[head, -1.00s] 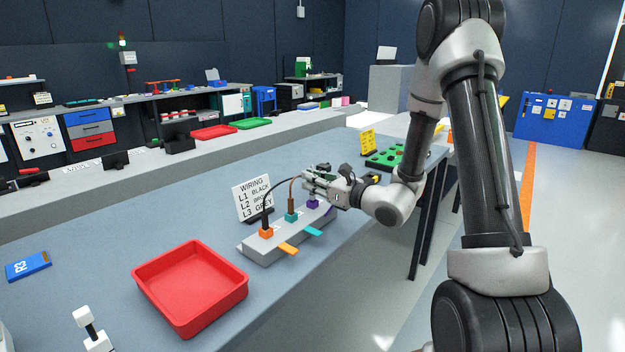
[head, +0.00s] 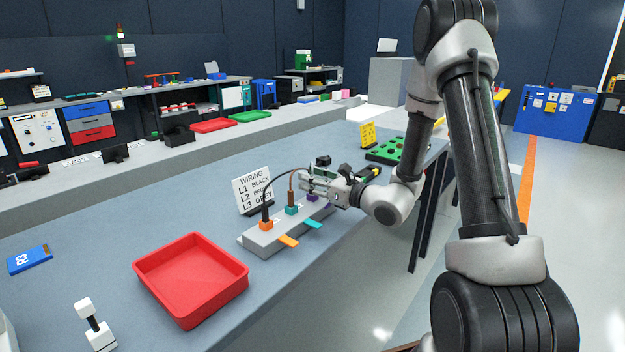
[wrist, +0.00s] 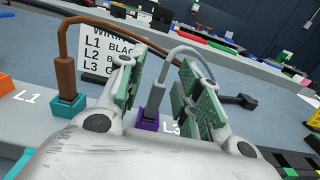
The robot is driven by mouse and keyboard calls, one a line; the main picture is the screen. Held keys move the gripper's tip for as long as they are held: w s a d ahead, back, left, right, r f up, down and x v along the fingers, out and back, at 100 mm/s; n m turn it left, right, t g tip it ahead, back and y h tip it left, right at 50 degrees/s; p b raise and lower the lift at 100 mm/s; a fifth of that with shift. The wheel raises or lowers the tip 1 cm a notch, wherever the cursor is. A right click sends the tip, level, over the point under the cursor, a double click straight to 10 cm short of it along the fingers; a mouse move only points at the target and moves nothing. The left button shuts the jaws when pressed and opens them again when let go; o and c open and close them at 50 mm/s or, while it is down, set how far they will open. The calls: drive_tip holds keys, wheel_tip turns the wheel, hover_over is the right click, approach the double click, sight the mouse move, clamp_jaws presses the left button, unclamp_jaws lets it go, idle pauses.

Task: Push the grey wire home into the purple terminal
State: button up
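The purple terminal (wrist: 147,119) stands between my fingers' far sides in the wrist view, and shows partly below my gripper in the head view (head: 312,198). The grey wire (wrist: 183,49) rises from a grey sleeve (wrist: 155,95) standing upright at the purple terminal's top, then bends right behind my right finger. I cannot tell how deep the sleeve sits. My gripper (wrist: 160,85) is open, one green-padded finger on each side of the sleeve, with gaps visible. In the head view my gripper (head: 305,187) is low over the right end of the grey terminal block (head: 262,243).
The brown wire (wrist: 64,45) stands in the teal terminal (wrist: 65,105). The black wire (head: 267,190) stands in the orange terminal (head: 266,225). A wiring sign (head: 252,192) stands behind the block. A red tray (head: 190,280) lies left on the bench; the bench between tray and blue card (head: 30,259) is clear.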

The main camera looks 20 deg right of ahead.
drive_tip(key=v, duration=1.2)
drive_tip(key=shift+f, duration=0.1)
